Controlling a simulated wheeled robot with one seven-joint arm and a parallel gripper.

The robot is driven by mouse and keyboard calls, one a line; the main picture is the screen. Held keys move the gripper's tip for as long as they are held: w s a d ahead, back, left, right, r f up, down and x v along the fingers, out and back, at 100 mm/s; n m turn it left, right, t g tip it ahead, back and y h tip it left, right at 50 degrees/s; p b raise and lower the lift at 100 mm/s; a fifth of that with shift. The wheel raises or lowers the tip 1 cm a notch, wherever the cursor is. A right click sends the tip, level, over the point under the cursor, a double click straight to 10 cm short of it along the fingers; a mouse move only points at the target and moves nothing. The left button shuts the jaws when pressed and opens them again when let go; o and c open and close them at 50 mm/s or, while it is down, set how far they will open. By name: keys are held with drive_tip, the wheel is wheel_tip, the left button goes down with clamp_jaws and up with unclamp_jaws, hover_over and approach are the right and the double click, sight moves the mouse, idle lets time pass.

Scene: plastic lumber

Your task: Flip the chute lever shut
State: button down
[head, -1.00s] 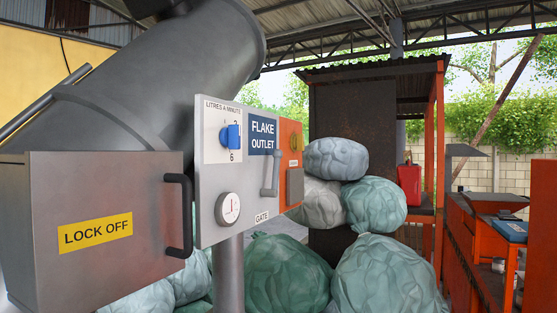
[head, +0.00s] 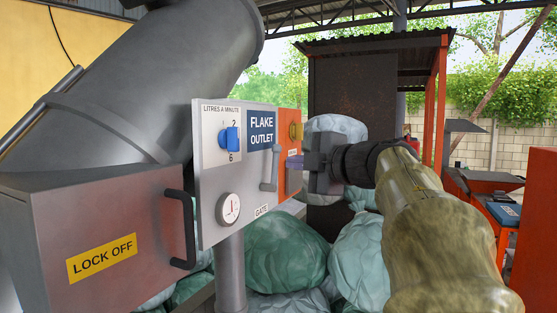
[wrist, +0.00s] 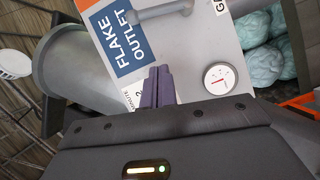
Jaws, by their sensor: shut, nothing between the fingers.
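The grey chute lever (head: 268,172) is on the white panel (head: 210,185) under the blue FLAKE OUTLET sign (head: 262,130), above the word GATE. It stands roughly upright in the head view. I see no contact with the lever.
A blue knob (head: 230,138) and a round gauge (head: 229,208) are left of the lever on the panel. A grey LOCK OFF box (head: 80,215) with a black handle juts out at left. Large green bags (head: 285,250) lie behind and below the panel.

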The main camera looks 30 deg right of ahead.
sight(277, 163)
drive_tip(key=shift+w+a, duration=0.15)
drive_tip(key=shift+a, duration=0.1)
drive_tip(key=shift+w+a, duration=0.1)
drive_tip(key=p+x, duration=0.3)
drive_tip(key=x, duration=0.6)
drive_tip(key=shift+w, duration=0.1)
drive_tip(key=w+d, duration=0.1)
drive_tip(key=w+d+p, duration=0.1)
drive_tip(key=d, duration=0.1)
drive_tip(key=shift+f, duration=0.4)
drive_tip(key=shift+w+d+f, duration=0.1)
drive_tip(key=shift+d, duration=0.25)
drive_tip(key=shift+a, duration=0.1)
drive_tip(key=shift+w+p, duration=0.1)
drive_tip(key=shift+p, duration=0.55)
